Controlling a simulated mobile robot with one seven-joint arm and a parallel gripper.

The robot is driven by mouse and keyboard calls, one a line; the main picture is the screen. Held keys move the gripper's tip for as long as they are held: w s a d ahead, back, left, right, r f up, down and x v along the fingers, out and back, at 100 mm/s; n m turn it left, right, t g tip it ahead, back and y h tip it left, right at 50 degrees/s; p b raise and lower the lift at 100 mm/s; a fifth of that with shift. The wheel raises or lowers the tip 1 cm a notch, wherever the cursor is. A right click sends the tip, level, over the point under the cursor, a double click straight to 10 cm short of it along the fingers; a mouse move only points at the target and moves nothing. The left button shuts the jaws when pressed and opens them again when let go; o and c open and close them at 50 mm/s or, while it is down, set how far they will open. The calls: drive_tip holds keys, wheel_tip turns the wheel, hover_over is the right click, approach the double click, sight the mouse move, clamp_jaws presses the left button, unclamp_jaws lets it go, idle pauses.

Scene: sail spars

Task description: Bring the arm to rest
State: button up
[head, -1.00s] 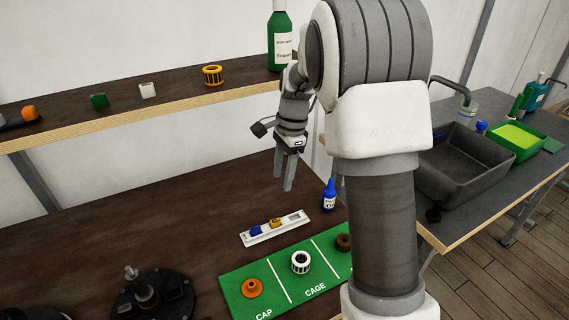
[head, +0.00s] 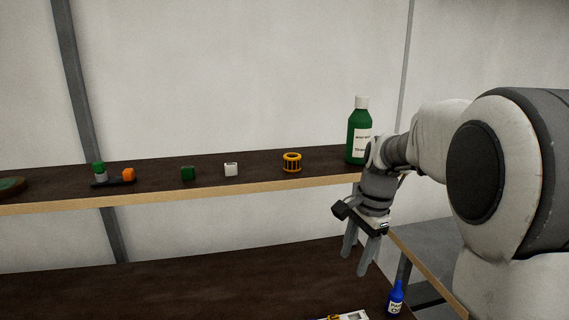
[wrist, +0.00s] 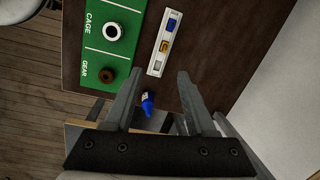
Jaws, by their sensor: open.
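My gripper (head: 358,258) hangs over the right part of the workbench (head: 190,288) in the head view, below the shelf's level. Its two fingers are apart and nothing is between them. The wrist view also shows my gripper (wrist: 155,90) open, pointing down at the bench. A small blue bottle (head: 395,297) stands near the bench's right edge. It shows in the wrist view (wrist: 148,103) close to the line between the fingers, well below them. My arm is bent, with its upper links at the right of the head view.
A shelf (head: 250,173) carries a green bottle (head: 358,135), a yellow cage ring (head: 291,162), a white block (head: 231,170), a green block (head: 188,173) and an orange piece (head: 128,174). The wrist view shows a green mat (wrist: 98,57) and a white tray (wrist: 161,58).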

drive_tip(key=s+a+r+n+t, duration=0.1)
drive_tip(key=s+r+n+t, duration=0.1)
drive_tip(key=s+n, duration=0.4)
drive_tip(key=s+a+r+n+t+h, duration=0.1)
drive_tip(key=s+r+n+t, duration=0.2)
drive_tip(key=s+n, duration=0.4)
drive_tip(key=s, duration=0.9)
drive_tip(key=shift+r, duration=0.15)
